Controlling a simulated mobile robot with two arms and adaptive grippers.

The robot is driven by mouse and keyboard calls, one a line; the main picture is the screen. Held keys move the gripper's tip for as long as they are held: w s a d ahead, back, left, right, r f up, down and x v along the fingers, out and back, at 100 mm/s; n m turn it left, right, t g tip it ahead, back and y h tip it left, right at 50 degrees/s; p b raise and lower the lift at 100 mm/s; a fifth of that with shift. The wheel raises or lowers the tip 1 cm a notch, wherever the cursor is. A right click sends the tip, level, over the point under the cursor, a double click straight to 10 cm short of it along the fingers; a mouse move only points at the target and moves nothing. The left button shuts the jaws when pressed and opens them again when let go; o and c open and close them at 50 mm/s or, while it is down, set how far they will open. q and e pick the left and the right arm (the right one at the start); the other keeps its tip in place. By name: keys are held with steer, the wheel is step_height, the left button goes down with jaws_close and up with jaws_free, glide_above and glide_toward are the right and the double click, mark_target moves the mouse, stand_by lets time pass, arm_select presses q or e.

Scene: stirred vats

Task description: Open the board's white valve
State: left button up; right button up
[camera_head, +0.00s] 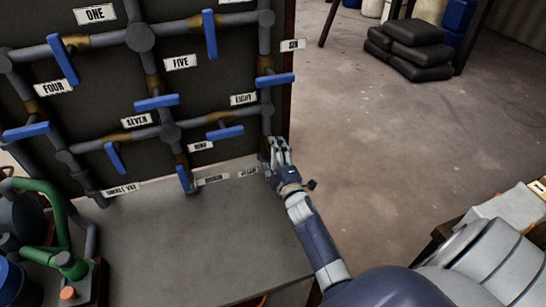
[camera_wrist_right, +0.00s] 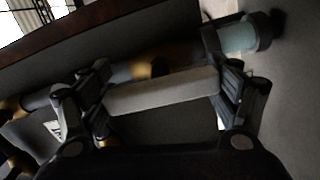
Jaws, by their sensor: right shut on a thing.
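The dark board (camera_head: 95,112) stands at the left of the head view, with grey pipes, brass fittings and blue lever handles. My right gripper (camera_head: 276,157) is at the board's lower right corner, by the lowest label there. In the right wrist view the white valve's handle (camera_wrist_right: 162,92) is a pale bar lying across between the fingers of my right gripper (camera_wrist_right: 165,88). The fingers are shut on its two ends. A brass fitting and pipe run behind the handle. In the head view my gripper hides the handle. My left gripper is out of view.
A grey bench top (camera_head: 210,245) lies below the board, with a green pipe (camera_head: 55,215) at its left. Blue handles, such as the one by label EIGHT (camera_head: 225,133), are close to my gripper's left. Open floor (camera_head: 400,140) lies right; black sacks (camera_head: 415,45) are stacked behind.

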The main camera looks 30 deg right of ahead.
steer(key=shift+w+d+r+n, duration=0.1)
steer(key=shift+r+n, duration=0.2)
steer(key=shift+r, duration=0.1)
steer(key=o, duration=1)
steer(key=shift+f, duration=0.1)
steer(key=shift+f, duration=0.15)
steer(key=shift+s+a+f, duration=0.15)
steer(key=shift+s+a, duration=0.05)
steer(key=shift+s, duration=0.35)
steer(key=v, duration=1.1)
steer(key=shift+d, duration=0.1)
